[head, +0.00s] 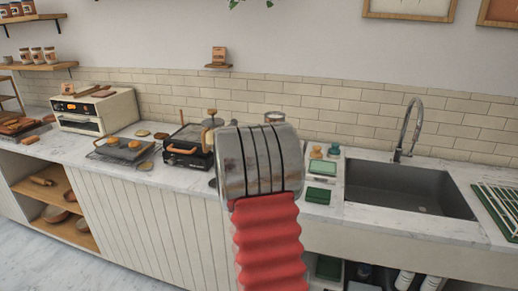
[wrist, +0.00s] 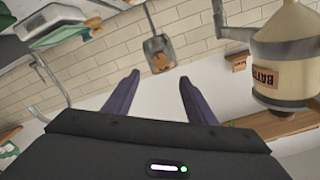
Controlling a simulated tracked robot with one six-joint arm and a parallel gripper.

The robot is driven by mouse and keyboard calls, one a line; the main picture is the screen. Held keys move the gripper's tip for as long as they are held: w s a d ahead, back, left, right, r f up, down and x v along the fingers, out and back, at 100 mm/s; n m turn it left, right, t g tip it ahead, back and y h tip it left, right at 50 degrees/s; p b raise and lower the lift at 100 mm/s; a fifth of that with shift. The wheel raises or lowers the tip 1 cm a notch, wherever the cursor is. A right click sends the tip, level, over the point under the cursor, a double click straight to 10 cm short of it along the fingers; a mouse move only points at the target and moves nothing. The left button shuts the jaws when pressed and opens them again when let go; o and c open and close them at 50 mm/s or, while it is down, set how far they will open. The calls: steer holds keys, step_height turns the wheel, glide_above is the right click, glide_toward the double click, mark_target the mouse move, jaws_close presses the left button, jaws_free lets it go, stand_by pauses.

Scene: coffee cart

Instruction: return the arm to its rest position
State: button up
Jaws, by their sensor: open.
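My arm stands in the middle of the head view, with a red ribbed sleeve and a banded metal end. It hides the gripper and part of the counter (head: 340,222) there. In the wrist view my gripper (wrist: 160,76) shows two dark purple fingers spread apart.
A beige canister (wrist: 290,55) with a brown label is at the right of the wrist view. The head view shows a black grill (head: 186,150), an oven (head: 95,110), a sink (head: 405,187) and a tall faucet (head: 405,135). The upper wall is mostly bare.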

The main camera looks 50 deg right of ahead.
stand_by(0.3)
